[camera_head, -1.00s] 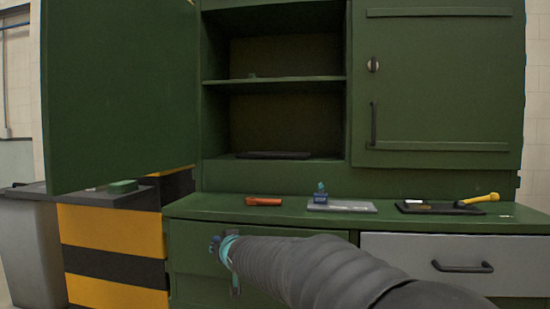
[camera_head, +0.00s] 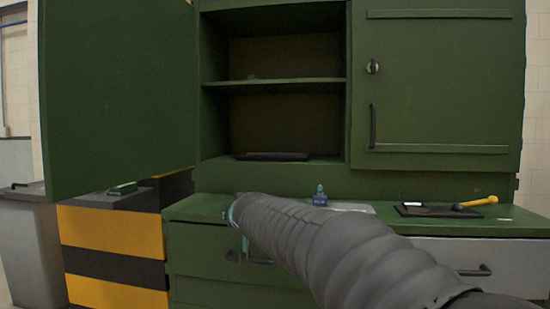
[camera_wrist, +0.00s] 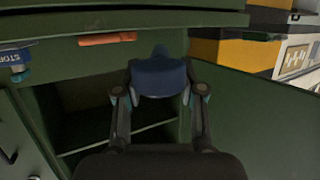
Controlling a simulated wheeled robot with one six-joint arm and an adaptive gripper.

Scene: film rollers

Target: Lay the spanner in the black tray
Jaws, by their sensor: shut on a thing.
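My gripper (camera_wrist: 161,82) is shut on a dark blue thing (camera_wrist: 158,76) with a rounded nub at its far end. It shows nearly end-on, so I cannot tell whether it is the spanner. In the head view my arm hides the fingertips, in front of the left part of the counter. A black tray (camera_head: 410,212) lies on the counter at right, with a yellow-handled tool (camera_head: 480,202) on it. Another dark flat tray-like thing (camera_head: 272,156) lies on the open cabinet's floor. No other spanner is clearly visible.
A blue bottle (camera_head: 320,196) stands by a grey tray (camera_head: 362,209) mid-counter. An orange-red thing (camera_wrist: 107,39) shows in the wrist view, which looks upside down. The open cabinet door (camera_head: 115,95) stands at left. A green block (camera_head: 123,188) lies on the striped box (camera_head: 112,230).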

